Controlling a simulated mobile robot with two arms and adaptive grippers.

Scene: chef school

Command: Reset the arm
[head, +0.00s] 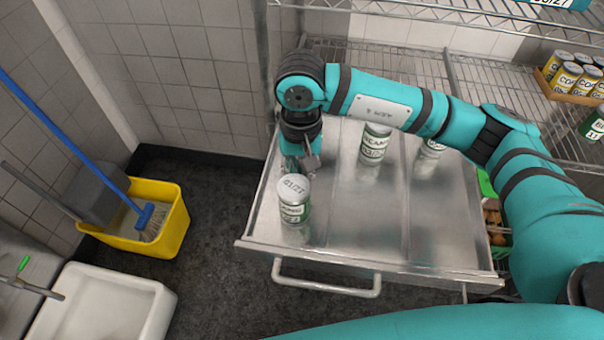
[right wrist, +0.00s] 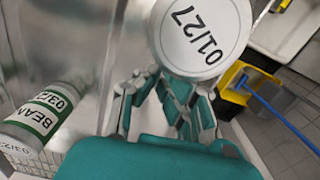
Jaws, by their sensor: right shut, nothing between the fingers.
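My right gripper (head: 308,164) is shut and empty above the tray's left part, just behind a can marked 01/27 (head: 295,200). That can stands upright near the tray's front left. In the right wrist view the same can (right wrist: 200,38) shows its white lid just beyond my gripper fingers (right wrist: 167,100); I cannot tell whether they touch it. My left gripper is not in view.
Two more cans stand on the tray, one in the middle (head: 374,145) and one to the right (head: 430,152), partly behind my arm. A yellow mop bucket (head: 170,235) and a white sink (head: 95,310) are at left. Boxed cans (head: 570,78) sit on the right shelf.

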